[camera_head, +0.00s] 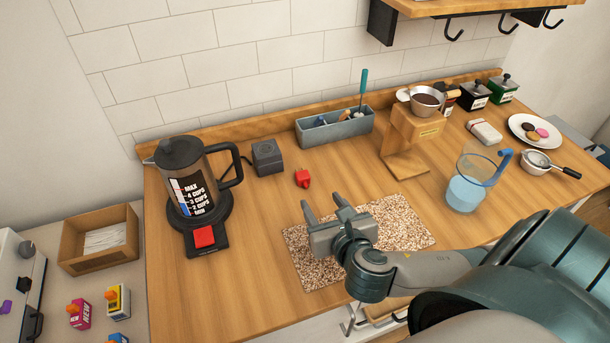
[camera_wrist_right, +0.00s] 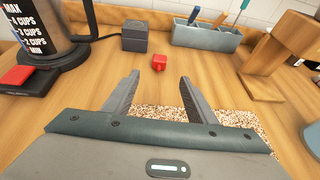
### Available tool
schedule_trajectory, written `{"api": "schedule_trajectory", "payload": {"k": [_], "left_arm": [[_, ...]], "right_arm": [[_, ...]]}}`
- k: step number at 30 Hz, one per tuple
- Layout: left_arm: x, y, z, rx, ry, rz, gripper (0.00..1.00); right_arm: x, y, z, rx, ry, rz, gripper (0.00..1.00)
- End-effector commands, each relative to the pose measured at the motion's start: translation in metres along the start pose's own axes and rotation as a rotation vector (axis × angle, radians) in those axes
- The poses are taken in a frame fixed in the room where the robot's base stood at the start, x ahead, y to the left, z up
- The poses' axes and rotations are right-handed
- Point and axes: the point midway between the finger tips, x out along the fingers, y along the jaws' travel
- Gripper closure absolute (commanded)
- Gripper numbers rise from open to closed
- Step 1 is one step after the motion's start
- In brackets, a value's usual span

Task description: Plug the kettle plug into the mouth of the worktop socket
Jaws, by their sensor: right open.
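The kettle plug (camera_head: 303,178) is a small red block lying on the wooden worktop. It also shows in the right wrist view (camera_wrist_right: 159,62), ahead of and between the fingers. The worktop socket (camera_head: 267,157) is a dark grey box left of and behind the plug; it also shows in the wrist view (camera_wrist_right: 135,36). Its mouth is too small to make out. The kettle (camera_head: 190,180) stands on its dark base at the left. My right gripper (camera_head: 323,210) is open and empty above the speckled mat, short of the plug and apart from it. My left gripper is not in view.
A grey bin with tools (camera_head: 335,130) stands against the back wall. A wooden coffee stand (camera_head: 408,150) and a glass jug (camera_head: 467,190) stand to the right. The speckled mat (camera_head: 405,225) lies under my gripper. The worktop around the plug is clear.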

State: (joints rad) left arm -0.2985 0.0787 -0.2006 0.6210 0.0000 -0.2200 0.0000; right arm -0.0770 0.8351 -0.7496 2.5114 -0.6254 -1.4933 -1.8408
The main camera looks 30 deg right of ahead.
Motion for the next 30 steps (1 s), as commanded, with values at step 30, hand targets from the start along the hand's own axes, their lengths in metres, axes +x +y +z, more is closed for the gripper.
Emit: {"api": "schedule_trajectory", "payload": {"k": [30], "left_arm": [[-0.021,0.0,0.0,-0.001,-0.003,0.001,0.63]], "right_arm": [[0.106,0.0,0.002,0.005,0.0,-0.002,0.48]]}}
